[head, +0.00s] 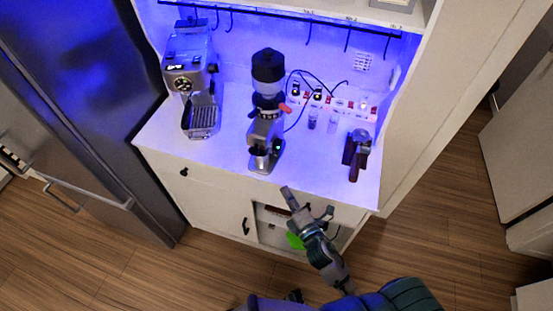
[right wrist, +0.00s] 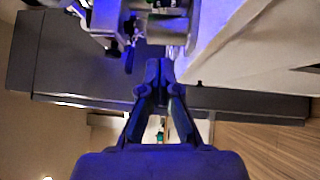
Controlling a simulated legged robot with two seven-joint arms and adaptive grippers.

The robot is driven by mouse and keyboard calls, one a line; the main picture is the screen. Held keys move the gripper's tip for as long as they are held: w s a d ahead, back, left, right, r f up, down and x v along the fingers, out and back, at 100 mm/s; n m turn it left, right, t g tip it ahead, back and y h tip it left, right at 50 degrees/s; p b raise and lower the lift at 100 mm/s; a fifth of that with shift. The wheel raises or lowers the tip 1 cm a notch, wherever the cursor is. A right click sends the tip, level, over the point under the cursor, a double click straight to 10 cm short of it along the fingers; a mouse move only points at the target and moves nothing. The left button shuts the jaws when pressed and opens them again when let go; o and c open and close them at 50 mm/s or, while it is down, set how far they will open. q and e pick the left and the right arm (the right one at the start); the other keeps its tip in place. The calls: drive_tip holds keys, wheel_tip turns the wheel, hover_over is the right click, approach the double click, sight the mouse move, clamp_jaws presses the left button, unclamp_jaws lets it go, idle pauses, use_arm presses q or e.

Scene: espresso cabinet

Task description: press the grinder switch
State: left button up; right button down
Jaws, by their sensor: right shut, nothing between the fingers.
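The coffee grinder (head: 266,128) stands upright on the white counter, with a black hopper on top and a metal cup (head: 260,161) at its front. A small green-lit spot, which may be the switch (head: 277,146), shows on the right side of its lower body. My right gripper (head: 287,190) is shut and empty, in front of the counter's front edge and below the grinder, apart from it. In the right wrist view its closed fingertips (right wrist: 158,70) point up toward partly cut-off metal and dark parts, probably the grinder. My left gripper is not visible.
An espresso machine (head: 190,75) stands at the left on the counter (head: 225,158). A dark-handled tool on a stand (head: 356,155) is at the right. Small bottles (head: 312,121), a socket strip and cables lie behind. An open shelf compartment is below the counter.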

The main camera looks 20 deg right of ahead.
drive_tip(key=p, duration=0.2)
approach(266, 158)
drive_tip(key=x, duration=0.4)
drive_tip(key=shift+w+f, duration=0.25)
drive_tip(key=shift+w, duration=0.2)
drive_tip(key=w, duration=0.1)
drive_tip(key=w+d, duration=0.1)
drive_tip(key=w, duration=0.1)
drive_tip(key=shift+w+d+r, duration=0.1)
drive_tip(key=shift+d+r, duration=0.05)
drive_tip(key=shift+d, duration=0.1)
drive_tip(key=shift+w+d, duration=0.35)
drive_tip(key=shift+w, duration=0.05)
drive_tip(key=p, duration=0.2)
drive_tip(key=shift+w+d+r+p, duration=0.1)
drive_tip(key=shift+w+r+p, duration=0.1)
drive_tip(key=shift+r+p, duration=0.15)
drive_tip(key=shift+s+f+b, duration=0.1)
drive_tip(key=shift+f+b, duration=0.05)
drive_tip(key=shift+b, duration=0.15)
drive_tip(key=shift+f, duration=0.1)
